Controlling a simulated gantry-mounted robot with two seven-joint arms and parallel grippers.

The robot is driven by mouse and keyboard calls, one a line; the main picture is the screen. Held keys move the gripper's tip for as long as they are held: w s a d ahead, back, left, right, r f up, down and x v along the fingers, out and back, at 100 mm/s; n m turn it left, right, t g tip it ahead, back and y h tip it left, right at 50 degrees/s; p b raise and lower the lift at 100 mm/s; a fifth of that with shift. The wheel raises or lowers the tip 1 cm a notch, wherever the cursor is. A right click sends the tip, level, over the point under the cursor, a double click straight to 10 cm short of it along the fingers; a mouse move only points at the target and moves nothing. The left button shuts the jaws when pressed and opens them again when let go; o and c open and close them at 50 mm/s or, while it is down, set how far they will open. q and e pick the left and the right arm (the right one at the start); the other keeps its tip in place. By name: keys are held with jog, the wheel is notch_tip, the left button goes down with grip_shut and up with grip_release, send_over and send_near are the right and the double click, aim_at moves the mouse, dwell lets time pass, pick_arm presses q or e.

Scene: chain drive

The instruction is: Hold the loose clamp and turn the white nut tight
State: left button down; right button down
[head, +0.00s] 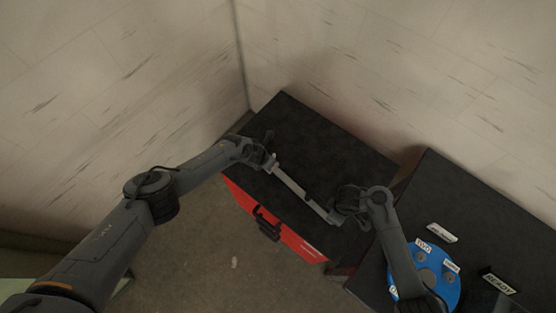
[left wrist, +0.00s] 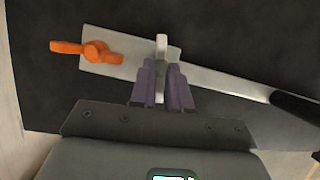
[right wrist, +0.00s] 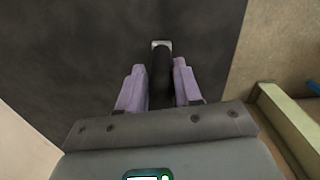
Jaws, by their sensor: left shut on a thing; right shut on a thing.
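The clamp is a long pale metal bar (head: 302,193) lying across the black bench top between my two grippers. In the left wrist view its plate end (left wrist: 118,62) carries an orange wing nut (left wrist: 97,52) at the left and the upright white nut (left wrist: 161,48). My left gripper (head: 268,161) is shut on the white nut, its purple fingers (left wrist: 160,72) on either side of it. My right gripper (head: 336,214) is shut on the clamp's black handle (right wrist: 161,78), which runs between its fingers. The nut's base is partly hidden by the left fingers.
The black bench top (head: 300,128) is clear behind the clamp. Its red front (head: 290,237) has a black handle (head: 266,224). At the right, another black top holds a blue disc (head: 440,287) with labels and a READY sign (head: 498,284). Walls stand close behind.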

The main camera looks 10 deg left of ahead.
pick_arm(q)
jog(key=m+h, duration=0.1)
jog(key=m, duration=0.2)
jog(key=m+g, duration=0.1)
jog(key=m, duration=0.1)
jog(key=shift+w+a+f+m+h, duration=0.1)
jog(key=shift+w+m+h, duration=0.05)
jog(key=shift+m+h, duration=0.25)
jog(key=shift+w+a+m+g, duration=0.2)
jog(key=shift+m+g, duration=0.2)
jog(key=shift+m, duration=0.3)
jog(key=shift+d+m, duration=0.1)
jog(key=shift+m, duration=0.3)
jog(key=c, duration=1.1)
grip_release()
jog(key=shift+s+a+r, duration=0.2)
jog(key=shift+a+r, duration=0.15)
jog(key=shift+a, duration=0.15)
jog(key=v, duration=1.1)
jog(key=shift+w+r, duration=0.25)
jog(key=shift+w, duration=0.05)
